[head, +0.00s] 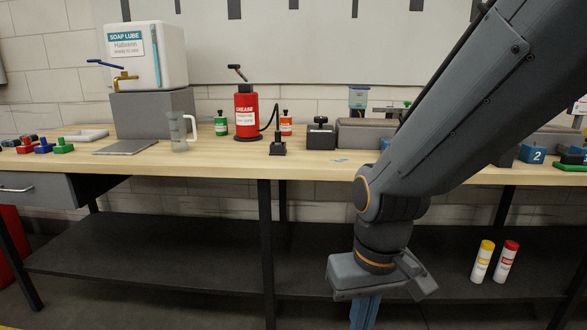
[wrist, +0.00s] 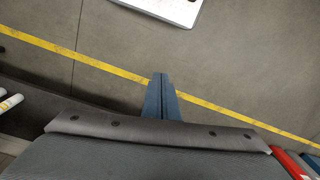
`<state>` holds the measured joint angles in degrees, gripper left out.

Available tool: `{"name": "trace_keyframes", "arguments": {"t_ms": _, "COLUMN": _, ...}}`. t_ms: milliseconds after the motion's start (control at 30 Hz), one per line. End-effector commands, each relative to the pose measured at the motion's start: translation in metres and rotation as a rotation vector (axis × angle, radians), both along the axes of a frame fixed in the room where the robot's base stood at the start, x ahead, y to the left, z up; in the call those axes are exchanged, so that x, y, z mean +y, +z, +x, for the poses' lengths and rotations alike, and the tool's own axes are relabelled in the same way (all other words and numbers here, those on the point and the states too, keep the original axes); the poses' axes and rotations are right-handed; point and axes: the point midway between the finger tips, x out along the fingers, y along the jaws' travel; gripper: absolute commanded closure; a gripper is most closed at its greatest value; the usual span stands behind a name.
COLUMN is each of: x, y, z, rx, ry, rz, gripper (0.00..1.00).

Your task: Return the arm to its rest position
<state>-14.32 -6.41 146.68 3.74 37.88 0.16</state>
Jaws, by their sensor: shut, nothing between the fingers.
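My arm reaches down from the upper right of the head view, in front of the workbench (head: 180,165). My gripper (head: 363,318) points downward, and its blue fingers run off the bottom edge of that view. In the wrist view, my gripper (wrist: 160,78) shows its two blue fingers together with nothing between them. Grey floor (wrist: 220,75) lies below the fingertips. The arm hides part of the bench's right half.
The bench holds a soap lube tank (head: 145,55), a red grease pump (head: 246,112), a clear jug (head: 180,132) and blue numbered blocks (head: 533,154). Yellow-capped (head: 482,262) and red-capped (head: 507,263) tubes stand on the lower shelf. A yellow line (wrist: 75,57) crosses the floor.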

Motion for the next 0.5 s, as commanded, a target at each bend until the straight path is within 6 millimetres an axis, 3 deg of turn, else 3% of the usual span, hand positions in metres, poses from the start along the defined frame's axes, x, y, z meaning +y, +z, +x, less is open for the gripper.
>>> {"name": "trace_keyframes", "arguments": {"t_ms": 33, "x": -0.008, "y": 0.018, "z": -0.003, "rx": 0.003, "ry": -0.021, "rz": -0.004, "gripper": 1.00}}
{"name": "trace_keyframes", "arguments": {"t_ms": 500, "x": -0.070, "y": 0.092, "z": -0.019, "rx": 0.023, "ry": -0.175, "rz": -0.035, "gripper": 1.00}}
